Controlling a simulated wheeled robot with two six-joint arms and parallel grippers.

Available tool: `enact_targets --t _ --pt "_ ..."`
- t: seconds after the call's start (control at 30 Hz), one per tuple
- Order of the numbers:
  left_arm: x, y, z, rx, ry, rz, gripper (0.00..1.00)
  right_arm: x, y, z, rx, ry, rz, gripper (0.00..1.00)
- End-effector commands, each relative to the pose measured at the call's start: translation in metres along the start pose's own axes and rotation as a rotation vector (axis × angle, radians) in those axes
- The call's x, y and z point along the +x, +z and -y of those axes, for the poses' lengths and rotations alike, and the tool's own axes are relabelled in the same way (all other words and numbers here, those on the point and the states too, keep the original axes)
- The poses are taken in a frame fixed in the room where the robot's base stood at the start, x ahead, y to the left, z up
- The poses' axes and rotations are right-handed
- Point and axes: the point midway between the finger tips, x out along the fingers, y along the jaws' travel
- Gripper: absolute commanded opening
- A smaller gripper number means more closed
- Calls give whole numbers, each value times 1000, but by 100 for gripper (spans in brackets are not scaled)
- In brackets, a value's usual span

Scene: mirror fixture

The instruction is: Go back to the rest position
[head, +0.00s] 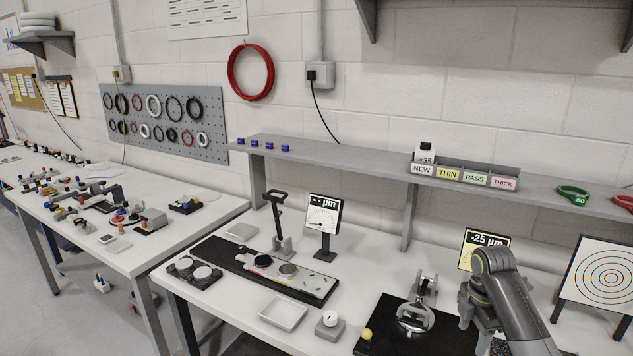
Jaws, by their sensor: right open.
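My right arm comes in from the lower right, and its right gripper (482,325) points down at the right edge of the black base plate (385,345). Its jaws are open, with no object seen between them; the fingertips are partly hidden. The mirror fixture with a round shiny mirror (415,318) stands on that plate, left of the gripper and apart from it. A yellow knob (367,335) sits at the plate's left edge. My left gripper is not in view.
A "-25 µm" display (484,240) stands behind my right arm, with a ringed target board (608,272) to its right. A white tray (283,313), a dial display (323,217) and a long dark fixture (225,257) stand left. A grey shelf (370,172) runs above.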

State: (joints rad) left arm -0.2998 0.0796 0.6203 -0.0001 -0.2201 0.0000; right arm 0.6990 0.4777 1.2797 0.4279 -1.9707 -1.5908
Motion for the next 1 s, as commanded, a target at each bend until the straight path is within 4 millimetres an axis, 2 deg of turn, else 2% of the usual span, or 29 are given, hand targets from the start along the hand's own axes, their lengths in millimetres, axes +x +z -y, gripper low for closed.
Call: enact_targets --t 0.03,0.2,0.3,0.43,0.57,0.7,0.8,1.0 --pt "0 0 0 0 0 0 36 23 -6 16 54 2 9 57" --pt "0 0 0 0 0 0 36 78 -26 70 292 48 33 57" --pt "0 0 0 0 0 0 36 102 -38 106 439 80 31 57" --pt "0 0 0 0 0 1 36 124 -54 155 640 125 17 57" --pt "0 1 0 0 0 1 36 133 -68 206 855 171 -8 57" --pt "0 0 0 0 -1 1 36 131 -80 258 1091 219 -45 57" --pt "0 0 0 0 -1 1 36 124 -85 286 1231 248 -68 57" --pt "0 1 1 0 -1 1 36 108 -90 326 1437 293 -104 57"
